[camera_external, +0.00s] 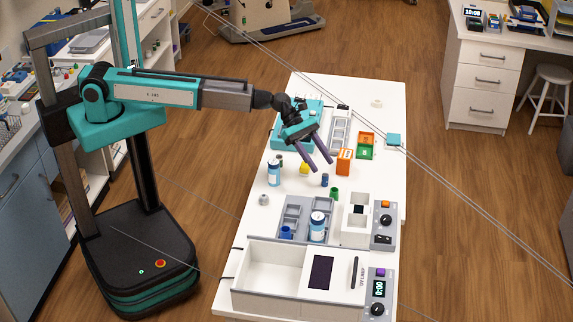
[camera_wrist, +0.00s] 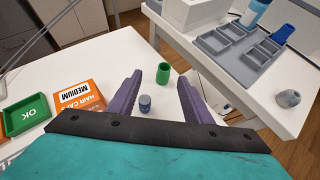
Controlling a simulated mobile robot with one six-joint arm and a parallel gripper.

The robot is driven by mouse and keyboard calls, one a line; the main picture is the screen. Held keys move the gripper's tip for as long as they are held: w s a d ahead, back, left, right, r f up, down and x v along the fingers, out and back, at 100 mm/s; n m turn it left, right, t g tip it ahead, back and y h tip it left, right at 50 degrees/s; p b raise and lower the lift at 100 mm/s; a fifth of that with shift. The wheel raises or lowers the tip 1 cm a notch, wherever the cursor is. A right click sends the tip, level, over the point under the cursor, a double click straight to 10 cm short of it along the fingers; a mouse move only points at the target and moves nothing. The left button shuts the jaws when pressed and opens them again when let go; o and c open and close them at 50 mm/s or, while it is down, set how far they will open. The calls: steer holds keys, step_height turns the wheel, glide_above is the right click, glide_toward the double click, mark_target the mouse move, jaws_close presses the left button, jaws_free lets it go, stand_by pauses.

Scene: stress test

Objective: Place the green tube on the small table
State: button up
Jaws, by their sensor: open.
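The green tube (camera_external: 334,194) stands upright on a long white table (camera_external: 385,213). In the wrist view the green tube (camera_wrist: 164,74) appears between my fingertips, beyond them and near a white edge. My gripper (camera_external: 320,166) is open and empty, its two purple fingers pointing down above the table, up and left of the tube in the external view. A short blue tube (camera_external: 325,180) stands close by; it also shows between my fingers in the wrist view (camera_wrist: 145,103). I cannot tell which surface is the small table.
An orange box (camera_external: 344,161) and a green box (camera_external: 363,152) stand behind the tubes. A bottle (camera_external: 273,174) and yellow object (camera_external: 303,169) are to the left. A grey tray (camera_external: 292,216) and white devices (camera_external: 270,265) are in front. A white stool (camera_external: 552,74) stands far right.

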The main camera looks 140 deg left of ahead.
steer(key=shift+s+d+h, duration=0.25)
steer(key=shift+s+h, duration=0.15)
steer(key=shift+s, duration=0.45)
steer(key=shift+w, duration=0.1)
steer(key=p, duration=0.3)
glide_toward(334, 196)
steer(key=x, duration=0.1)
steer(key=a+x, duration=0.1)
steer(key=x, duration=0.1)
steer(key=shift+w+f, duration=0.15)
steer(key=shift+w, duration=0.1)
steer(key=shift+f, duration=0.1)
steer(key=shift+w, duration=0.15)
steer(key=shift+f+p+x, duration=0.25)
steer(key=shift+p+x, duration=1.2)
steer(key=shift+x, duration=1.05)
